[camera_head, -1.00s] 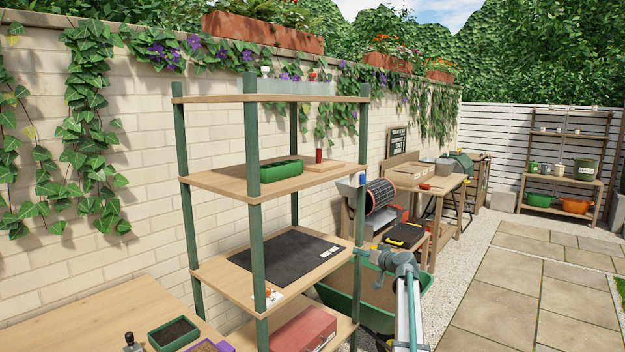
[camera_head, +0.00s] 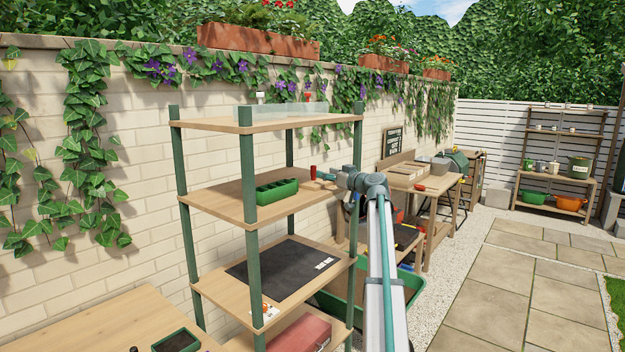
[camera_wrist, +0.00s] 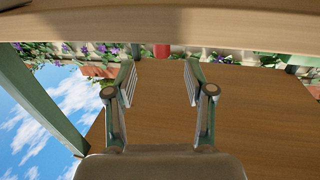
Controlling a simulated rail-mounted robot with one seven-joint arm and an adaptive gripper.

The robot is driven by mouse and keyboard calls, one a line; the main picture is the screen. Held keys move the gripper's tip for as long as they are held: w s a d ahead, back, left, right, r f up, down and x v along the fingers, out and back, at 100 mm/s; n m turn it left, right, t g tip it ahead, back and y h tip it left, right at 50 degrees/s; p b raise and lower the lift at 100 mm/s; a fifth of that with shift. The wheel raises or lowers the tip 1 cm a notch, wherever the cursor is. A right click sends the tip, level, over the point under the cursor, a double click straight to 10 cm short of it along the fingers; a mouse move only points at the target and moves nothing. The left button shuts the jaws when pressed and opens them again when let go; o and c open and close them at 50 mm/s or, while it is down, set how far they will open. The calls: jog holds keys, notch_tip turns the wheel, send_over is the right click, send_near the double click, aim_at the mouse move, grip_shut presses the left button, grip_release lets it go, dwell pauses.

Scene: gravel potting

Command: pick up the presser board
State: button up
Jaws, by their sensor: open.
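The presser board shows as its short red handle (camera_head: 313,172), standing upright on the middle shelf beside the green tray. Its flat wooden part is largely hidden behind my arm in the head view. In the wrist view, which appears upside down, the red handle (camera_wrist: 162,50) is ahead, roughly centred between my fingers. My gripper (camera_wrist: 160,78) is open and empty, with both fingers apart from the handle. In the head view my gripper (camera_head: 326,176) reaches in from the right at the middle shelf's height, close to the handle.
The green tray (camera_head: 277,189) stands just left of the handle. The shelf above (camera_wrist: 160,110) spans much of the wrist view, and a green rack post (camera_wrist: 38,98) is at its left. A black mat (camera_head: 283,268) lies on the lower shelf.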

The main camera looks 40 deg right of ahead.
aim_at(315, 175)
jog(key=w+p, duration=0.1)
jog(key=w, duration=0.1)
jog(key=w+p, duration=0.1)
jog(key=w, duration=0.1)
jog(key=w+p, duration=0.1)
jog(key=w, duration=0.1)
jog(key=shift+a+r, duration=0.15)
jog(key=shift+a, duration=0.1)
jog(key=shift+w+f, duration=0.2)
jog(key=shift+w, duration=0.15)
grip_shut()
